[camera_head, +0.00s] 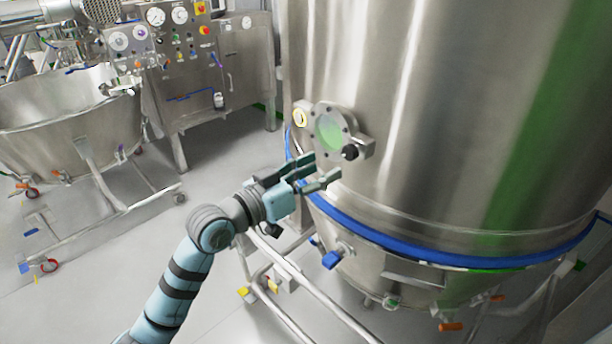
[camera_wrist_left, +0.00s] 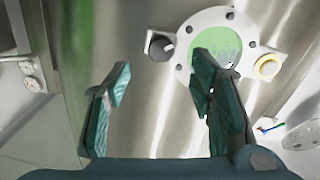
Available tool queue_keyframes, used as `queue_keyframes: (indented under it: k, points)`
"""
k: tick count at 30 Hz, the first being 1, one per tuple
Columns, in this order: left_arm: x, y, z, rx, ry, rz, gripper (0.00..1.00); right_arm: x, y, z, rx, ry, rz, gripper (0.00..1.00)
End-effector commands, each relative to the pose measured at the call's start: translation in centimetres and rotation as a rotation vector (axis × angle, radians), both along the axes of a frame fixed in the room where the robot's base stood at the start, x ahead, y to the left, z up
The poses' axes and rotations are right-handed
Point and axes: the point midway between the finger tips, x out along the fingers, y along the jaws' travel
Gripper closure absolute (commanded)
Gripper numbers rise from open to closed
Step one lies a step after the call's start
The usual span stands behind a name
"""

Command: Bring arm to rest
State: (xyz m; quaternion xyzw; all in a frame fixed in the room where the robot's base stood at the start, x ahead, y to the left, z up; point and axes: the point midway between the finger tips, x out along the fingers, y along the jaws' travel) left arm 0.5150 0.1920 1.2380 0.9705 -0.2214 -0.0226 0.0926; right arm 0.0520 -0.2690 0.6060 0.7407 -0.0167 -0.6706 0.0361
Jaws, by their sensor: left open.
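My left arm (camera_head: 180,275) comes in from the lower left of the head view, blue-grey with dark bands. My left gripper (camera_head: 322,172) is at its end, in front of the large steel vessel (camera_head: 400,120), just below the round flanged sight port (camera_head: 330,130). Its jaws are open with nothing between them. In the left wrist view the two teal fingers (camera_wrist_left: 160,90) stand wide apart, with bare steel wall between them. The right finger overlaps the lower part of the sight port there. I cannot tell the gap to the vessel. My right gripper is not in view.
A dark knob (camera_head: 349,153) sits beside the port. A blue band (camera_head: 420,250) rings the vessel, with a blue-handled valve (camera_head: 332,259) and a tubular frame (camera_head: 300,290) below. A steel bowl on wheels (camera_head: 60,130) and a control cabinet (camera_head: 245,80) stand at left. Open floor lies between.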

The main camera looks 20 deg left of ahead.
Motion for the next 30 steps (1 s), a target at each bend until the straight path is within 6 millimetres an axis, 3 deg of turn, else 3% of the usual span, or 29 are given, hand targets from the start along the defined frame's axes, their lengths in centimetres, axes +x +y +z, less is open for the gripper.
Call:
queue_keyframes:
  k: [3,7,22,24,26,28,29,30]
  points:
    - [-2.6,1.3,-0.2,0.009,0.003,0.001,0.5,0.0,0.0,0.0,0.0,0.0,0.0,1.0]
    - [-3.9,1.9,-0.1,0.003,0.002,0.001,0.5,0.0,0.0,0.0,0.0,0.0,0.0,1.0]
    - [-4.2,2.0,0.1,0.006,-0.006,0.001,0.5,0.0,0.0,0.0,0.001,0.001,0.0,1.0]
    - [-3.6,2.8,0.2,0.044,-0.045,0.027,0.5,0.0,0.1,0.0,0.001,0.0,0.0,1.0]
    - [-2.3,4.7,-1.2,0.082,-0.041,0.083,0.5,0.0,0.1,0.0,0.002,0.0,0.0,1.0]
    - [-0.2,8.1,-4.4,0.132,-0.008,0.179,0.5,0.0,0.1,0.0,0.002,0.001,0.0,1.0]
    - [0.6,9.8,-6.6,0.157,0.019,0.226,0.5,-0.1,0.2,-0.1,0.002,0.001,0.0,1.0]
    - [1.3,12.1,-10.1,0.19,0.068,0.286,0.5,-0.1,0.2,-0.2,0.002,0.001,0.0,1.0]
